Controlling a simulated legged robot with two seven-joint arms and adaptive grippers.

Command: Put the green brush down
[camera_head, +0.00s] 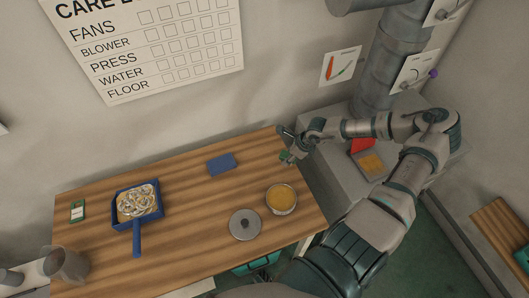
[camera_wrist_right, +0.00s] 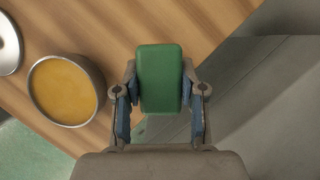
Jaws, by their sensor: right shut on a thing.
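The green brush (camera_wrist_right: 160,78) is held between the two fingers of my right gripper (camera_wrist_right: 160,105) in the right wrist view. Its green block fills the gap between the fingers. In the head view the brush (camera_head: 284,155) shows as a small green patch under my right gripper (camera_head: 290,150), at the right end of the wooden table (camera_head: 180,180). I cannot tell whether the brush touches the tabletop. My left gripper is not in view.
A pot of orange content (camera_head: 281,198) and a grey lid (camera_head: 245,225) stand near the right front. A blue block (camera_head: 222,164) lies at the back. A blue pan (camera_head: 137,225) holds pale rings at left. A grey counter (camera_head: 335,170) adjoins the table's right edge.

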